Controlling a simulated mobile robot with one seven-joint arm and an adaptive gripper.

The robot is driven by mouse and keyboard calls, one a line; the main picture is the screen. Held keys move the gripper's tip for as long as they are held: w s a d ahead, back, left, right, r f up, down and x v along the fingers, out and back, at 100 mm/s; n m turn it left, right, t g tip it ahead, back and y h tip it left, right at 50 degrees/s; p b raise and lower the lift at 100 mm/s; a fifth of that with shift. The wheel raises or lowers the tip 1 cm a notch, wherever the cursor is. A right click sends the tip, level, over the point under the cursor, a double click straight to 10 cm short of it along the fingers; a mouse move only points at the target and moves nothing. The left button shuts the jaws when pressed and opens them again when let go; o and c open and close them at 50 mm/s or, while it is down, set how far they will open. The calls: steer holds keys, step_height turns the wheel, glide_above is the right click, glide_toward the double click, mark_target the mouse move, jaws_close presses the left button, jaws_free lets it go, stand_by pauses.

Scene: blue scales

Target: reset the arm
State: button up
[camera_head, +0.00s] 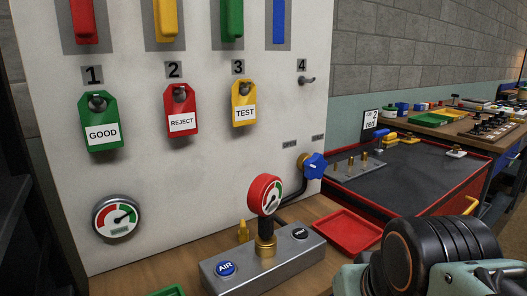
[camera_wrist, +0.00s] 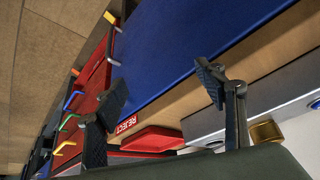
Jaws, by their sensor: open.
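My gripper (camera_wrist: 160,93) shows in the wrist view with its two dark fingers wide apart and nothing between them. It is open. In the head view, part of my arm fills the lower right corner, and the fingertips cannot be made out there. The wrist view is tilted and looks past the fingers at a blue panel (camera_wrist: 200,40), a wooden surface (camera_wrist: 185,95) and a red tray (camera_wrist: 152,139) with a REJECT label (camera_wrist: 127,124) beside it. No finger is seen touching anything.
A white board (camera_head: 210,140) carries green GOOD (camera_head: 102,133), red REJECT (camera_head: 182,121) and yellow TEST (camera_head: 244,112) tags; hook 4 (camera_head: 307,80) is bare. A red tray (camera_head: 347,232) and tool cart (camera_head: 430,178) lie right.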

step_height(320, 180, up, 34)
steer(key=p, duration=3.2)
